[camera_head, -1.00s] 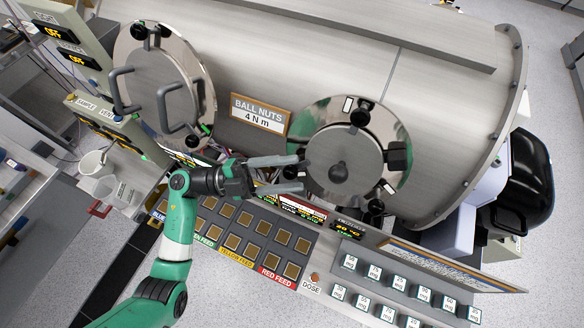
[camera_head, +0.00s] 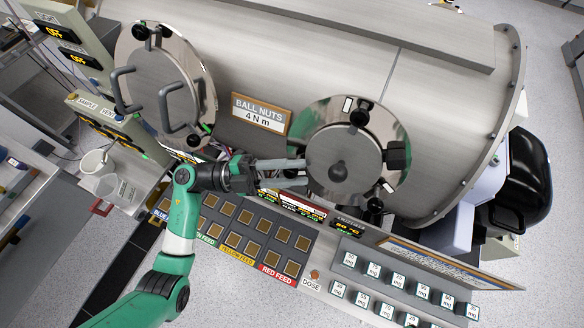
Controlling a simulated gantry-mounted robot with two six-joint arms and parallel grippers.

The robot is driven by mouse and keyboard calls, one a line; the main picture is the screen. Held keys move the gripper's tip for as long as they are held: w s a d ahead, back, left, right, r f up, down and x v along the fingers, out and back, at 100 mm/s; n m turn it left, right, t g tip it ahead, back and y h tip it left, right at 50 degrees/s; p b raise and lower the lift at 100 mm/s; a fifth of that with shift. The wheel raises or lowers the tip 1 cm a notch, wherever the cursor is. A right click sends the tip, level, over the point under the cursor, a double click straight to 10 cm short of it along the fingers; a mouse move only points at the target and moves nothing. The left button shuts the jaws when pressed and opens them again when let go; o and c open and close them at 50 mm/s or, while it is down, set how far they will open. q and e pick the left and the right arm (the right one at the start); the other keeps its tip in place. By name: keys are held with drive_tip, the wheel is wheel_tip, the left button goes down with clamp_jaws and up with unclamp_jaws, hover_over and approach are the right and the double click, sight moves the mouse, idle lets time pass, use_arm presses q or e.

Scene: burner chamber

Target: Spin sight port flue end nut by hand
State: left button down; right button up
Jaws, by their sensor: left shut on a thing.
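My left gripper (camera_head: 305,172) reaches in from the left to the port's left edge. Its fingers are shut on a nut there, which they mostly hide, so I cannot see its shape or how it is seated. My right gripper is not in view.
A second round door (camera_head: 155,85) with two handles is at upper left. A "BALL NUTS 4 Nm" sign (camera_head: 260,113) stands between the two. Below my gripper is a panel of feed buttons (camera_head: 240,232), with dose buttons (camera_head: 400,282) to the right.

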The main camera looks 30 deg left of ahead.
use_arm(q)
drive_tip(key=m+g+p, duration=0.1)
drive_tip(key=r+g+y+p, duration=0.1)
drive_tip(key=shift+m+p, duration=0.3)
drive_tip(key=shift+m, duration=0.1)
drive_tip(key=shift+f+m+g+y, duration=0.3)
drive_tip(key=shift+m+g, duration=0.1)
drive_tip(key=shift+g, duration=0.4)
drive_tip(key=shift+f, duration=0.15)
drive_tip(key=shift+s+f, duration=0.1)
drive_tip(key=c, duration=0.6)
unclamp_jaws()
drive_tip(key=shift+o, duration=0.2)
wheel_tip(320, 180, up, 3)
drive_tip(key=s+d+r+p, duration=0.2)
drive_tip(key=s+d+r, duration=0.2)
drive_tip(key=s+r, duration=0.6)
drive_tip(key=s, duration=0.3)
drive_tip(key=shift+s, duration=0.2)
